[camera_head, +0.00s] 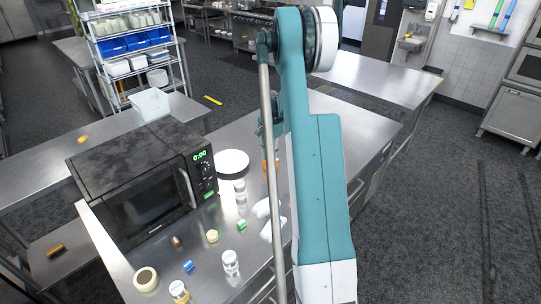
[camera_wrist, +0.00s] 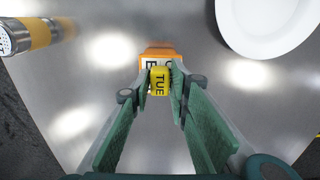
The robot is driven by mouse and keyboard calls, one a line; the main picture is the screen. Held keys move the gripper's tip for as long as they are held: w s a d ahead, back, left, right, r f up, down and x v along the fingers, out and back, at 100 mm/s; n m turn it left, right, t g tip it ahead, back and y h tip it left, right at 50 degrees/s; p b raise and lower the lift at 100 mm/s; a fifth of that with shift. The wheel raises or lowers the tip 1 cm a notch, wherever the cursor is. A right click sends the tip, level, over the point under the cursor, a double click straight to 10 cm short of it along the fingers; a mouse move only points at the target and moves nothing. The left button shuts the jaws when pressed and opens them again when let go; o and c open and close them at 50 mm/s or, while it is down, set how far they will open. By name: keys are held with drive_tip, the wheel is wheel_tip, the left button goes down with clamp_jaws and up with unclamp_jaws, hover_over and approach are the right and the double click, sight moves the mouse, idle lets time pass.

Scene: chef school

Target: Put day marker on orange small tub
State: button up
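In the wrist view the day marker (camera_wrist: 160,82) is a small yellow block with "TUE" in dark letters. It sits between the fingertips of my gripper (camera_wrist: 161,80), which look closed on its sides. The orange small tub (camera_wrist: 158,52) with a white lettered label is directly beyond the marker. I cannot tell whether marker and tub touch. In the head view only a sliver of orange, seemingly the tub (camera_head: 277,164), shows beside my arm. My arm hides the gripper and the marker there.
A white plate (camera_wrist: 272,22) lies right of the tub in the wrist view. A shaker with an orange band (camera_wrist: 38,33) is at upper left. In the head view a microwave (camera_head: 140,185) stands on the counter's left. Small jars and blocks, including a green block (camera_head: 241,225), stand in front.

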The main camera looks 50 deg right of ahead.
sight(270, 155)
drive_tip(key=shift+o, duration=1.1)
drive_tip(key=shift+r, duration=0.25)
wheel_tip(270, 155, up, 12)
idle(0.5)
